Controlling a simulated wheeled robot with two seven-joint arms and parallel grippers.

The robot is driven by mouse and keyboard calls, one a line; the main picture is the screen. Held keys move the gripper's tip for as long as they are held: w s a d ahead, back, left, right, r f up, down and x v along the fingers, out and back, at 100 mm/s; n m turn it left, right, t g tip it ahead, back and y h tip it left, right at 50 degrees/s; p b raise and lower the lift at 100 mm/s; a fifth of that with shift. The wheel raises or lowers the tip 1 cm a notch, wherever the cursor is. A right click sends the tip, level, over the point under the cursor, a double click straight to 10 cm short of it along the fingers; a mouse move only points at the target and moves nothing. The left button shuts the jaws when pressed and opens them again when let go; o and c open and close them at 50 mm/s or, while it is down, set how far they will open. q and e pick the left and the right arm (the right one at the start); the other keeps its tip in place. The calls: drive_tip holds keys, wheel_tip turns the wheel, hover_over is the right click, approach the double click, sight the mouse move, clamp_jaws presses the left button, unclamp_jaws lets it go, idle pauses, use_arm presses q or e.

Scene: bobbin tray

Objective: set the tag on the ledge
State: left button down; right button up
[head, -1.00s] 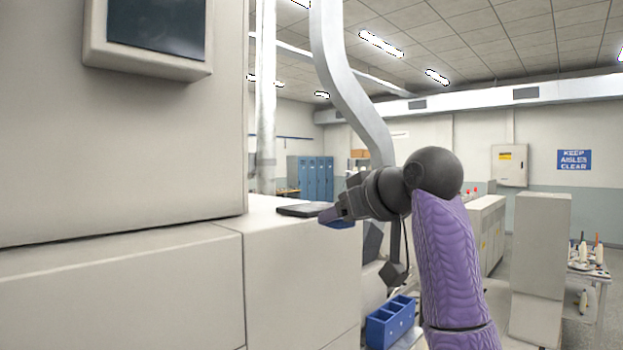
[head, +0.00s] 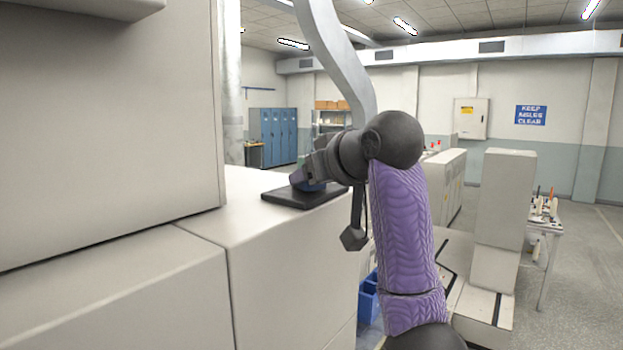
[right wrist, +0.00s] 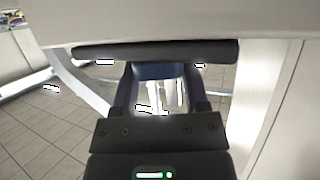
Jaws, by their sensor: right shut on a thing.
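The tag is a small blue piece (head: 311,187), mostly hidden by my gripper. It also shows in the right wrist view (right wrist: 158,71), between the fingers. My right gripper (head: 303,180) is shut on it and holds it over the dark flat slab (head: 290,199), which looks like the ledge. The slab lies on the cream machine's top near its right edge. In the right wrist view it is a dark bar (right wrist: 100,51) right by the tag. I cannot tell whether the tag touches the slab. My left gripper is not in view.
The cream machine (head: 110,120) rises as a tall wall at the left, with a lower top (head: 215,215) around the slab. A grey curved duct (head: 345,55) stands behind my gripper. Blue bins (head: 369,298) sit low at the machine's right side.

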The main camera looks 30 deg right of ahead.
drive_tip(key=shift+w+f, duration=0.1)
drive_tip(key=shift+f, duration=0.1)
drive_tip(key=shift+s+r, duration=0.1)
drive_tip(key=shift+s, duration=0.15)
drive_tip(key=o, duration=1.2)
drive_tip(key=shift+w, duration=0.2)
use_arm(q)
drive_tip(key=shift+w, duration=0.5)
use_arm(e)
drive_tip(key=shift+o, duration=0.2)
drive_tip(key=shift+s, duration=0.1)
